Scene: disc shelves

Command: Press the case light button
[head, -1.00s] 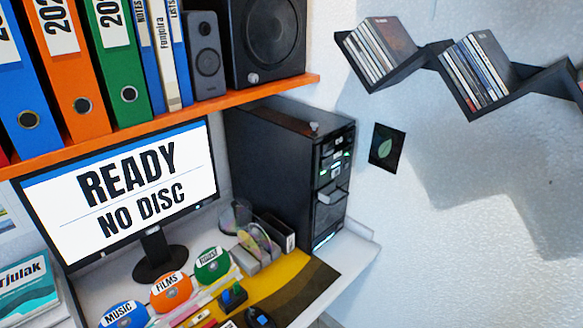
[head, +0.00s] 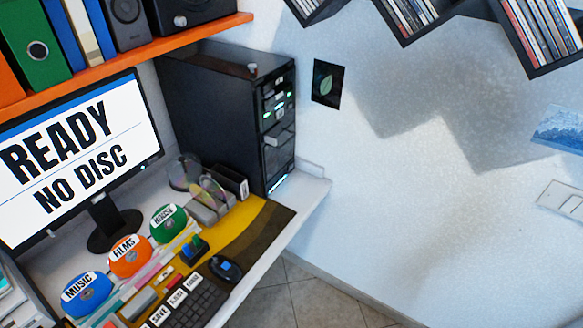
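The black computer case (head: 215,110) stands upright on the desk, to the right of the monitor. Its narrow front panel (head: 278,125) faces right and shows small green lights, a silver drive flap and a bluish light strip near the bottom. A small knob-like piece (head: 252,70) sits on the case's top near the front edge. Which of the small parts is the case light button is too small to tell. The monitor (head: 75,150) reads "READY NO DISC". Neither of my grippers is in view.
An orange shelf (head: 150,50) overhangs the case's back. Wall switches (head: 562,198) are at right. Floor (head: 300,300) shows at the bottom.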

